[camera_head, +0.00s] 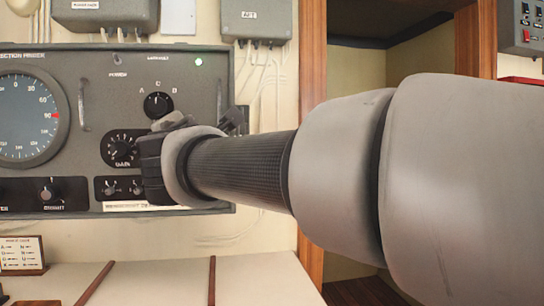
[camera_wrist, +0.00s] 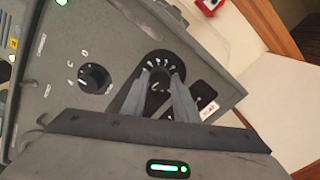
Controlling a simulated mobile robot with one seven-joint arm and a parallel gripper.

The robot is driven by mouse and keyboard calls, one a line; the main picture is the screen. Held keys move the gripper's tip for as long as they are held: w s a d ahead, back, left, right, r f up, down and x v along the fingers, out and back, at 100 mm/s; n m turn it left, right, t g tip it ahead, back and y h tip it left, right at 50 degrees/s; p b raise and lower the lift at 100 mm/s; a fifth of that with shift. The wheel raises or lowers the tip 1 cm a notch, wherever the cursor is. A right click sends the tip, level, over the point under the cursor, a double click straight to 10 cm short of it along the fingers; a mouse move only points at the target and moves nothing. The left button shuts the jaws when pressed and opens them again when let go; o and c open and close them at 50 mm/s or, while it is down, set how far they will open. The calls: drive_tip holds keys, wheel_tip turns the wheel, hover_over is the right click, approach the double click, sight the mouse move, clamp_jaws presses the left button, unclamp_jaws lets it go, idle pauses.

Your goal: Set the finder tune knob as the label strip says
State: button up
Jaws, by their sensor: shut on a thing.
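The direction finder panel (camera_head: 90,62) stands upright on the wall. My gripper (camera_wrist: 166,88) reaches its lower right part, with both fingers closed around a small dark knob, the tune knob (camera_wrist: 160,83). White scale marks ring this knob in the wrist view. In the head view my gripper (camera_head: 165,148) hides the knob and the fingertips. The white label strip (camera_head: 128,206) with red lettering runs along the panel's lower edge, partly hidden by my gripper. A piece of white label with red print (camera_wrist: 208,110) shows right of the fingers; its words are too small to read.
The gain knob (camera_head: 121,149) is just left of my gripper, with the A-B-C selector (camera_head: 158,105) above it. A round bearing dial (camera_head: 28,115) is at the left. Panel handles (camera_head: 82,105) stick out. A pale desk (camera_head: 160,280) lies below.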

idle(0.4)
drive_tip(key=o, duration=1.1)
drive_tip(key=shift+c, duration=0.2)
